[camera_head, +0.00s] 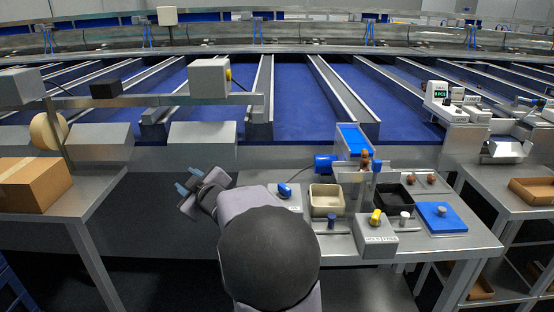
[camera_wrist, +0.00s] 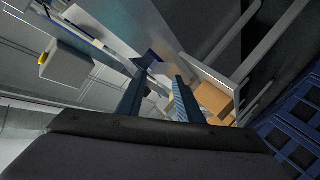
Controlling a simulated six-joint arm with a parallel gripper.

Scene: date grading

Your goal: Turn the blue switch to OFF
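The blue switch (camera_head: 285,190) is a small blue knob on a light grey base (camera_head: 293,202) near the left end of the right workbench. Its knob lies slanted. The lettering on its base is too small to read surely, so I cannot tell its setting. My gripper (camera_head: 190,181) is to the left of the switch, past the bench's left edge, over the dark gap between the benches. Its two blue-tipped fingers are apart with nothing between them. In the wrist view the two fingers (camera_wrist: 158,98) are also apart. The blue switch does not show there.
A yellow knob (camera_head: 376,216) stands on a grey box right of the switch. A beige bin (camera_head: 327,200), a blue-lidded tray (camera_head: 441,217) and a black tray (camera_head: 394,197) share the bench. A cardboard box (camera_head: 33,184) is on the left bench.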

